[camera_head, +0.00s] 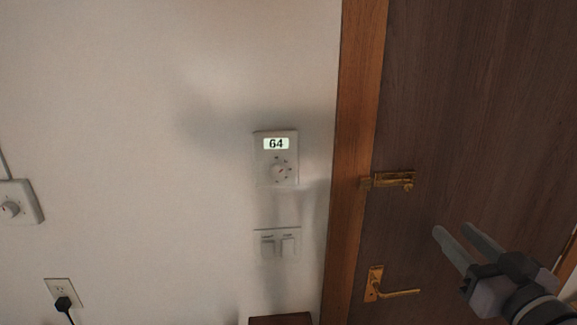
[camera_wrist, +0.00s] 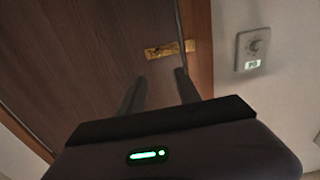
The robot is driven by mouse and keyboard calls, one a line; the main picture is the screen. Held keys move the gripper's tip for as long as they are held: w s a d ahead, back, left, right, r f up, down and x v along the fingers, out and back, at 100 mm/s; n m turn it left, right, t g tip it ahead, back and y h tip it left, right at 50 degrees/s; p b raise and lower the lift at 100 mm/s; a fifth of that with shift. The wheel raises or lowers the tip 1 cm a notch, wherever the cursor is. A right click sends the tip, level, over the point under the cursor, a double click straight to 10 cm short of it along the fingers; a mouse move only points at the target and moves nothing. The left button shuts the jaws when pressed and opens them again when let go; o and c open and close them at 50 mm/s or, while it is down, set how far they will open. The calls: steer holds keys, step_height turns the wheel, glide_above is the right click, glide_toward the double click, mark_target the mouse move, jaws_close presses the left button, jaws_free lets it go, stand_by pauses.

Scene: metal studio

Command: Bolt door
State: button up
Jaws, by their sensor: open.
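The brass bolt (camera_head: 394,180) is mounted on the dark brown wooden door (camera_head: 470,100), near its left edge in the head view. A small brass catch (camera_head: 366,183) sits beside it on the orange-brown door frame (camera_head: 357,120). Whether the bolt's rod reaches into the catch is too small to tell. My gripper (camera_head: 452,229) is open and empty, below and to the right of the bolt. In the wrist view the bolt (camera_wrist: 168,49) lies beyond my two fingertips (camera_wrist: 160,76), apart from them.
A brass lever handle (camera_head: 390,290) is on the door below the bolt, left of my gripper. On the white wall left of the frame are a thermostat (camera_head: 276,159) reading 64 and a switch plate (camera_head: 278,244). A plugged outlet (camera_head: 63,293) is at far left.

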steer(key=p, duration=0.9)
glide_toward(409, 187)
steer(key=r, duration=0.1)
steer(key=w, duration=0.5)
steer(key=w+f, duration=0.1)
steer(key=w, duration=0.1)
steer(key=shift+w+a+b, duration=0.15)
steer(key=shift+w+b, duration=0.2)
steer(key=shift+w, duration=0.6)
steer(key=shift+c, duration=0.2)
jaws_close()
